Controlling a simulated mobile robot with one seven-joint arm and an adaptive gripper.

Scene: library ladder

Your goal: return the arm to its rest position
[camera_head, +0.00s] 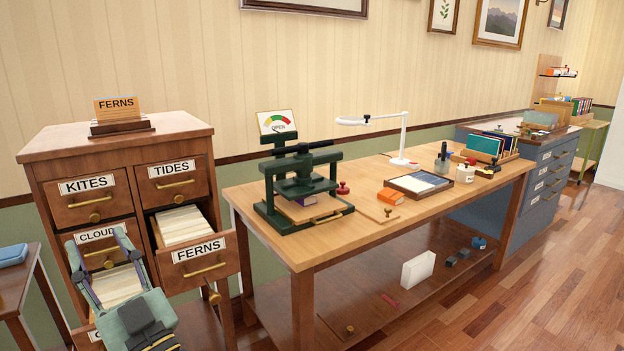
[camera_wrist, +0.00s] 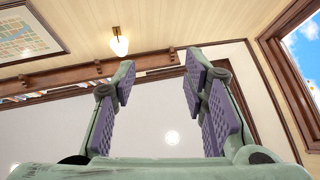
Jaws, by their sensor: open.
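My gripper (camera_head: 96,264) is at the lower left of the head view, raised in front of the wooden card cabinet (camera_head: 116,146). Its two fingers are spread apart with nothing between them. In the wrist view my gripper (camera_wrist: 160,85) points up toward the ceiling and upper wall, its purple-padded fingers wide open and empty. My arm hides part of the cabinet's lower left drawers. The FERNS drawer (camera_head: 205,262) is pulled out and shows white cards (camera_head: 181,225). A drawer at lower left, behind my gripper, also shows cards (camera_head: 118,284).
A wooden workbench (camera_head: 262,235) with a dark green press (camera_head: 300,185), a white lamp (camera_head: 400,140) and a tray (camera_head: 420,183) stands right of the cabinet. A small side table (camera_head: 18,280) is at far left. Wood floor (camera_head: 540,260) is clear at right.

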